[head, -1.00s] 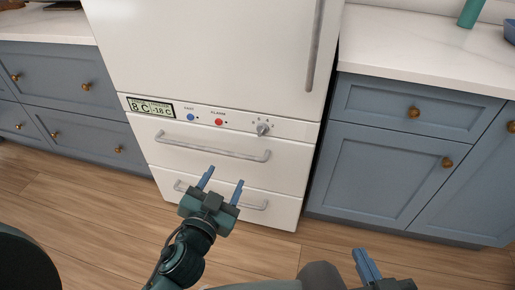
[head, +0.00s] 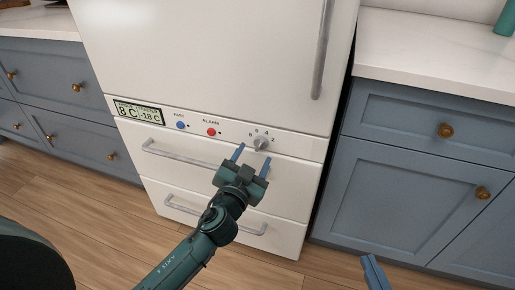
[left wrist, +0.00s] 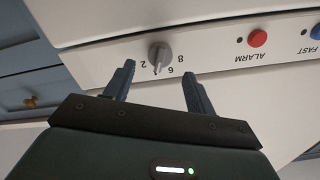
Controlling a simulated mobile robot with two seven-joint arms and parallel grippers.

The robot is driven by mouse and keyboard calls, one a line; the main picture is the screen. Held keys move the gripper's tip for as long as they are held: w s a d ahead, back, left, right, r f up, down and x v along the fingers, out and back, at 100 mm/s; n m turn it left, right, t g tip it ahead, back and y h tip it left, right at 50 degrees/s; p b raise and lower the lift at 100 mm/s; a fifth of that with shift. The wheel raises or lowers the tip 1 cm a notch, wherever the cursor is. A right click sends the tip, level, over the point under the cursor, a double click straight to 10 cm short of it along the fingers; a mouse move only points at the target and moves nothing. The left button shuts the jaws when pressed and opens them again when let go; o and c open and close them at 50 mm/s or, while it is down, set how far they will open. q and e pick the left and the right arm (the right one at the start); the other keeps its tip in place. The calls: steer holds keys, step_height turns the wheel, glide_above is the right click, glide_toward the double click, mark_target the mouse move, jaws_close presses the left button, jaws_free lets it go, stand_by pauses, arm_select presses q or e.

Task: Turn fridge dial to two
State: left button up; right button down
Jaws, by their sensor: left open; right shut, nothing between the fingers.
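The fridge dial (head: 262,143) is a small grey knob on the white panel below the fridge door, right of the alarm button, with numbers around it. In the left wrist view the dial (left wrist: 160,54) appears upside down; its pointer seems to face down in the picture, between the 2 and the 6, though the exact setting is hard to read. My left gripper (head: 253,158) is open, its blue fingertips just below and in front of the dial, one to each side, apparently not touching it. My right gripper (head: 375,273) is shut and empty at the bottom edge, partly cut off.
The blue fast button (head: 181,125), red alarm button (head: 211,132) and temperature display (head: 139,112) sit left along the panel. A drawer handle (head: 185,157) runs below. Blue cabinets (head: 415,185) flank the fridge; wooden floor lies in front.

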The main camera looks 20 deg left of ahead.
mark_target(259, 146)
arm_select(q)
steer(key=shift+w, duration=1.95)
steer(key=shift+c, duration=0.3)
steer(key=shift+d, duration=0.1)
steer(key=c, duration=0.9)
